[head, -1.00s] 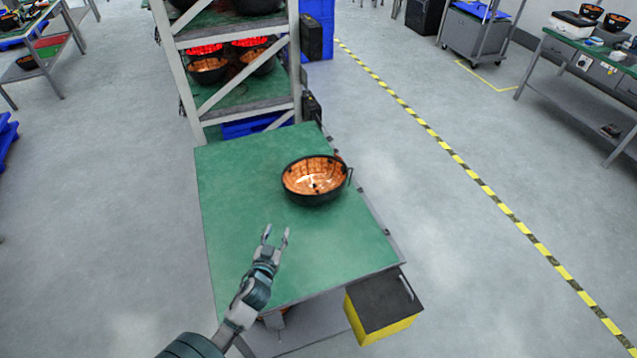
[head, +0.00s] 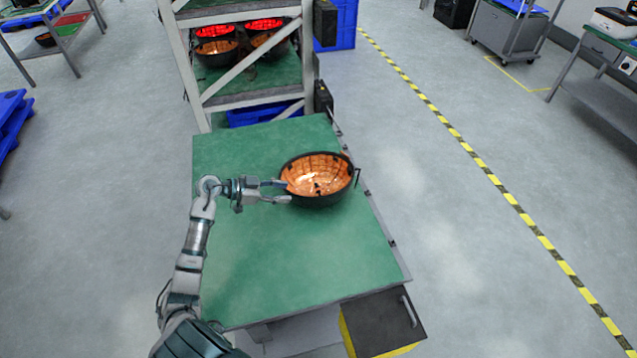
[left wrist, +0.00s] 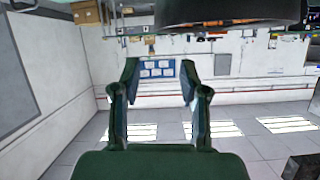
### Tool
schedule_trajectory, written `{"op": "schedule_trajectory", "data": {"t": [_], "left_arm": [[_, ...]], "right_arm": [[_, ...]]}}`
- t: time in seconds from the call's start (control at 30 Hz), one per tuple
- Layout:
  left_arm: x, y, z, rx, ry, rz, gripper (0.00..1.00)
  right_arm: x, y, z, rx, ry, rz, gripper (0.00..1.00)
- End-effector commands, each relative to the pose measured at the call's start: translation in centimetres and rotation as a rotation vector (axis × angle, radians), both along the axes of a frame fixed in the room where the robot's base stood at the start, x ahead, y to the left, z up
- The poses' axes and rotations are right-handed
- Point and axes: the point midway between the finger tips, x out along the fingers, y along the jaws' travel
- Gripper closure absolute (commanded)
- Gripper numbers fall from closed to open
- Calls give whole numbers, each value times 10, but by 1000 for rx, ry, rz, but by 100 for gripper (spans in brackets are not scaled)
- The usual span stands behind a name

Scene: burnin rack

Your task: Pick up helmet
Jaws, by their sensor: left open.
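The helmet (head: 318,178) is a black bowl shape with a bright orange inside. It lies opening-up on the green table (head: 240,250). My left gripper (head: 288,192) is at the helmet's left rim, with its fingers pointing right and spread apart. One fingertip overlaps the rim in the head view; I cannot tell whether it touches. In the left wrist view, the open fingers (left wrist: 158,85) have nothing between them, and the helmet's dark edge (left wrist: 235,14) shows above them at the top. My right gripper is not in view.
A metal rack (head: 250,97) with more helmets (head: 216,52) and red lights stands behind the table. A dark-topped yellow box (head: 385,325) is at the table's front right corner. The table's left and front parts are clear.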

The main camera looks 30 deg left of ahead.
Motion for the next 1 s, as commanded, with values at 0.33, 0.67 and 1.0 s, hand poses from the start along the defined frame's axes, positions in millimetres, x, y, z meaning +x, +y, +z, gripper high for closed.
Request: {"op": "schedule_trajectory", "data": {"t": [0.33,0.67,1.0], "left_arm": [[53,-45,-30,-6,-4,-2,56],[76,-66,-46,-7,-3,-3,56],[96,-84,-58,-2,-4,-2,56]], "right_arm": [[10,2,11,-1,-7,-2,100],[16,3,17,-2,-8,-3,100],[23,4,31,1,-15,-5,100]]}}
